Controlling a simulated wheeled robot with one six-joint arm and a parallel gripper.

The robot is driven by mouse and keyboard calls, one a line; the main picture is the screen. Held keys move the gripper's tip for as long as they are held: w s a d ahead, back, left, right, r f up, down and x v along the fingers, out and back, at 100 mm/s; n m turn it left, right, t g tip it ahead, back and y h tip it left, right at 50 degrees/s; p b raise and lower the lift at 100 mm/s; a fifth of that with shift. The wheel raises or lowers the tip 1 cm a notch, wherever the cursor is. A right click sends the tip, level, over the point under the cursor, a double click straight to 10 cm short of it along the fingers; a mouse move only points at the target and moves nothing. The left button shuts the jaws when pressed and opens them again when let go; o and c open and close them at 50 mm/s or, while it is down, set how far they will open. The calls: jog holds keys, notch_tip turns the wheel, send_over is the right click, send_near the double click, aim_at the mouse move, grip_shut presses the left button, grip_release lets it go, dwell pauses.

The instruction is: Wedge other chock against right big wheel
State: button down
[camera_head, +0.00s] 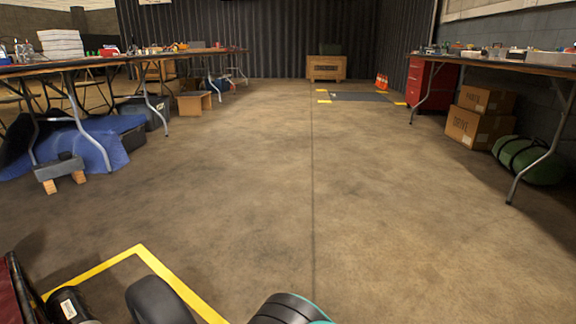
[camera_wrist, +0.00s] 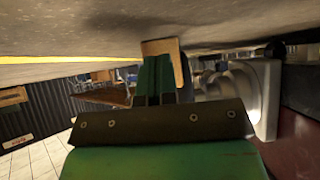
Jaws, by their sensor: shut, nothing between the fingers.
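My gripper (camera_wrist: 153,82) shows in the wrist view as two dark green fingers side by side, shut and empty. The view is upside down, with the floor along its top. A tan, L-shaped piece (camera_wrist: 178,62), possibly a wooden chock, is at the fingertips; whether they touch it is unclear. In the head view a black, rounded wheel-like shape (camera_head: 158,300) shows at the bottom left. I cannot tell if it is the right big wheel. My gripper is not recognisable in the head view.
A yellow floor line (camera_head: 140,250) runs around the bottom left. A dark red body (camera_head: 14,290) stands at the left edge. A pale grey part (camera_wrist: 250,90) is close right of the fingers. Tables (camera_head: 150,57) line the sides; the middle floor is clear.

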jog(key=shift+w+a+b, duration=0.95)
jog(key=shift+w+a, duration=0.05)
jog(key=shift+a, duration=0.3)
dwell(0.9)
jog(key=shift+r, duration=0.1)
jog(key=p+v, duration=0.2)
jog(key=p, duration=0.1)
jog(key=shift+s+d+r, duration=0.15)
jog(key=shift+s+d, duration=0.1)
jog(key=shift+d, duration=0.05)
jog(key=p+v, duration=0.2)
jog(key=shift+s+d+p, duration=0.25)
jog(key=shift+d+p, duration=0.05)
jog(key=shift+p, duration=0.05)
jog(key=shift+s+d, duration=0.15)
jog(key=shift+d, duration=0.1)
